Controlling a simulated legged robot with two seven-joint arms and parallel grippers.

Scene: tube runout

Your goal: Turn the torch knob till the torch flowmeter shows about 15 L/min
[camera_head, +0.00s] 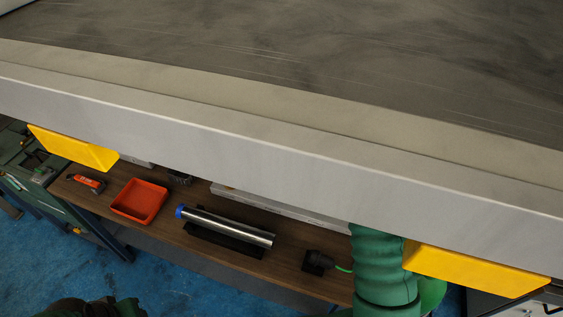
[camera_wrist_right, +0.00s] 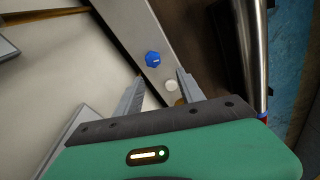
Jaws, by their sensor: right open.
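In the right wrist view, a blue lobed knob (camera_wrist_right: 153,59) with a small white mark sits on a grey metal panel (camera_wrist_right: 128,28). A pale round disc (camera_wrist_right: 171,86) shows on the same panel, nearer my gripper. My right gripper (camera_wrist_right: 160,84) is open and empty. Its fingertips are near the knob, one on either side of the disc, and the knob lies just beyond them in the picture. I cannot tell whether the fingers touch the panel. No flowmeter or reading can be made out. My left gripper is in neither view.
The head view shows a grey-edged bench (camera_head: 250,125) above a wooden shelf (camera_head: 170,222). On the shelf are a red tray (camera_head: 139,201), a steel tube (camera_head: 230,228) with a blue end and a small black device (camera_head: 318,262). Yellow blocks (camera_head: 75,148) hang under the bench edge.

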